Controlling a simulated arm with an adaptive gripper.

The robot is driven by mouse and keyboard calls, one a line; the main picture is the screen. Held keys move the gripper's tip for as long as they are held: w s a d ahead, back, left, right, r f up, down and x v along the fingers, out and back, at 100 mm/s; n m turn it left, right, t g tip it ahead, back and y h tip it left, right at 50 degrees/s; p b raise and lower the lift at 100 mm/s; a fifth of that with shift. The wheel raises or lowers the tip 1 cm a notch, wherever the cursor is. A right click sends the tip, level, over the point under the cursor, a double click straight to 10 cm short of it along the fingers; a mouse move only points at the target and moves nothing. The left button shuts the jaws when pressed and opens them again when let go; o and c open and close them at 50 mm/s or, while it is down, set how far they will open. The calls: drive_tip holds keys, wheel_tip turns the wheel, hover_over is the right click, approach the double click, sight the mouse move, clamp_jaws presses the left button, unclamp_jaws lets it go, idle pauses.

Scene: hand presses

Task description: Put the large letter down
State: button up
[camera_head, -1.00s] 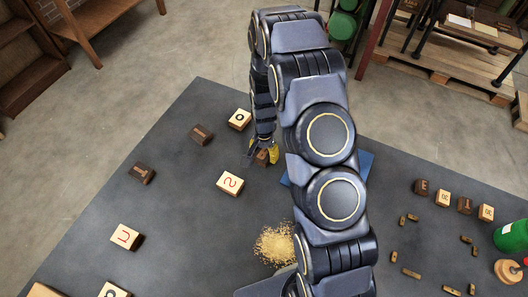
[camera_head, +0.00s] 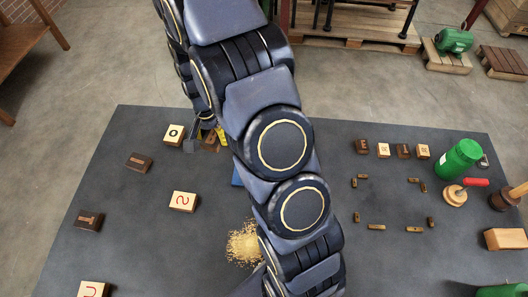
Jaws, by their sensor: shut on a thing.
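My gripper (camera_head: 208,139) is at the far side of the table, just right of the pale block marked O (camera_head: 174,132). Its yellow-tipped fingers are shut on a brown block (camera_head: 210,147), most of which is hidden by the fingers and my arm. I cannot read its letter or tell whether it touches the table. Other large letter blocks lie to the left: dark ones (camera_head: 138,162) and (camera_head: 88,220), a pale S (camera_head: 183,201), and a pale U (camera_head: 93,289) at the bottom edge.
My arm crosses the middle and hides part of a blue item (camera_head: 237,178). A crumbly yellow heap (camera_head: 243,241) lies before it. At right are a row of smaller letter blocks (camera_head: 383,150), several small pieces (camera_head: 376,227), a green bottle (camera_head: 459,158) and a red-handled wooden tool (camera_head: 455,195).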

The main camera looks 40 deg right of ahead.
drive_tip(key=s+d+m, duration=0.2)
drive_tip(key=s+d, duration=0.1)
drive_tip(key=d, duration=0.2)
drive_tip(key=s+d+m, duration=0.2)
drive_tip(key=s+d, duration=0.2)
drive_tip(key=d, duration=0.2)
drive_tip(key=s+d+m, duration=0.2)
drive_tip(key=s+d, duration=0.2)
drive_tip(key=d, duration=0.1)
drive_tip(key=shift+s+d+f+m, duration=0.15)
drive_tip(key=shift+d+f+m, duration=0.25)
drive_tip(key=shift+f, duration=3.9)
drive_tip(key=shift+f, duration=0.15)
drive_tip(key=o, duration=1.1)
drive_tip(key=shift+c, duration=0.2)
